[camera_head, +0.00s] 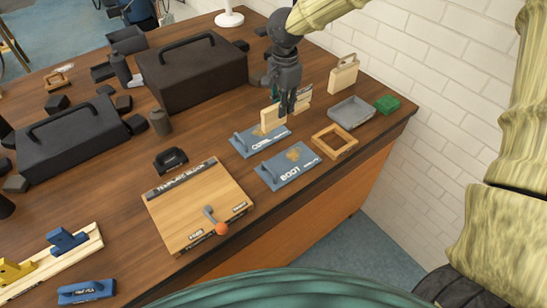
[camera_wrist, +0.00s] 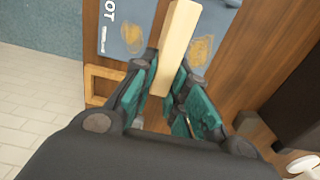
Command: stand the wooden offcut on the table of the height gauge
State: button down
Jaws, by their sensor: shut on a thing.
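The wooden offcut (camera_wrist: 176,45) is a pale rectangular strip. My gripper (camera_wrist: 165,100) is shut on its near end, and the strip sticks out past the fingers over blue-grey plates in the wrist view. In the head view my gripper (camera_head: 287,108) points down above the back plates, and the pale offcut (camera_head: 270,118) shows at its left, over the plate lettered "COR…" (camera_head: 246,145). I cannot tell whether the offcut touches that plate. I cannot pick out the height gauge for certain; a pale wooden piece (camera_head: 305,94) behind my gripper is partly hidden.
A second blue-grey plate (camera_head: 276,180) lies in front, beside a wooden frame (camera_head: 334,141). A grey tray (camera_head: 351,112), green block (camera_head: 387,104) and upright wooden piece (camera_head: 343,74) stand at right. A dark toolbox (camera_head: 195,75) stands left of my gripper. The template board (camera_head: 197,205) lies in front.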

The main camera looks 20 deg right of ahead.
notch_tip(320, 180, down, 10)
jog(key=shift+f+p, duration=0.25)
jog(key=shift+p, duration=1)
jog(key=c, duration=1.5)
grip_release()
jog(key=shift+f, duration=0.15)
jog(key=shift+o, duration=0.4)
